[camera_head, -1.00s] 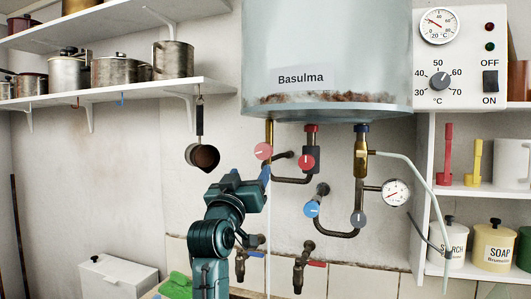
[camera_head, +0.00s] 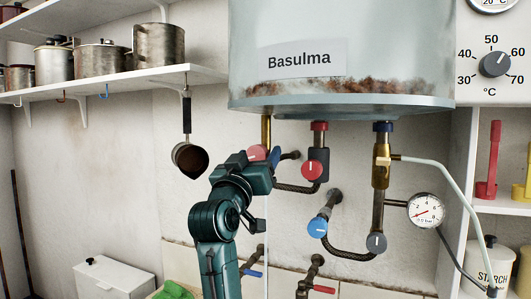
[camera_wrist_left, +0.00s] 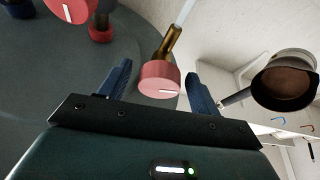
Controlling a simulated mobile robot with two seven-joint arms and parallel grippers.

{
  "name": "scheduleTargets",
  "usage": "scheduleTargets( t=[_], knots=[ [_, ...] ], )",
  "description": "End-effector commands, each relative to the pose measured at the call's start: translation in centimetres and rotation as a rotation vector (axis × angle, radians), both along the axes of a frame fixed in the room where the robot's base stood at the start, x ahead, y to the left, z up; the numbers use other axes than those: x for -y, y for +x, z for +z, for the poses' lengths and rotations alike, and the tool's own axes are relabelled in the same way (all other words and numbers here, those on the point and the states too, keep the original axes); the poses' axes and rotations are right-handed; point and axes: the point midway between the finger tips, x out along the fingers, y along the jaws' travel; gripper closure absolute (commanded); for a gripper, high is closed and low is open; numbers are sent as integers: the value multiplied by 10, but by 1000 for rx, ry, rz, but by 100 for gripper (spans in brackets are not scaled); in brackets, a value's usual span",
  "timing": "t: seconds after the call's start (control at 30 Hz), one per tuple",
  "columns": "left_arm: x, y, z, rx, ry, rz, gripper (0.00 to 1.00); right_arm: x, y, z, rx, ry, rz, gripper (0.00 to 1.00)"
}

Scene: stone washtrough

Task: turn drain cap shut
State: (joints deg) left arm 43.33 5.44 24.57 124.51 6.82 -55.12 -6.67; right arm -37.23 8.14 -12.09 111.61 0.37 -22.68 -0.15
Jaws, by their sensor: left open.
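A red round cap (camera_head: 257,153) with a white line sits at the lower end of a brass pipe (camera_head: 266,131) under the left part of the tank. No label marks it as the drain cap. In the left wrist view the red cap (camera_wrist_left: 159,79) shows between my two blue fingers. My left gripper (camera_wrist_left: 158,72) is open, with a gap on both sides of the cap. In the head view my left gripper (camera_head: 265,161) is just below and beside the cap, partly covering it. My right gripper is not in view.
The tank (camera_head: 340,70) hangs above. Close to the right are a second red knob (camera_head: 312,170), a blue knob (camera_head: 317,227), a grey knob (camera_head: 376,242) and a gauge (camera_head: 426,211). A dark pan (camera_head: 190,158) hangs to the left under a shelf (camera_head: 110,83).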

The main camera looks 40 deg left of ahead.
Motion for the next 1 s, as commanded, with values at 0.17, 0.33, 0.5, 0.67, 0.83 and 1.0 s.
scheduleTargets(
  t=[0.17, 0.33, 0.5, 0.67, 0.83, 1.0],
  knots=[
    [0, -3, 2, 0, 0, 1, 37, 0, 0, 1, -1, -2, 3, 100],
    [0, -3, 2, 0, 0, 1, 37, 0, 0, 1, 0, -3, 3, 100],
    [0, -3, 2, 0, 0, 1, 43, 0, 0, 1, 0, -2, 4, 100],
    [0, -3, 2, 0, 0, 1, 56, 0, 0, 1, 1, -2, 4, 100],
    [0, -3, 2, 0, 0, 1, 70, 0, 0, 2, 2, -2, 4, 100],
    [0, -3, 2, 0, 0, 1, 82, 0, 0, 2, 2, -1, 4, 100]
  ],
)
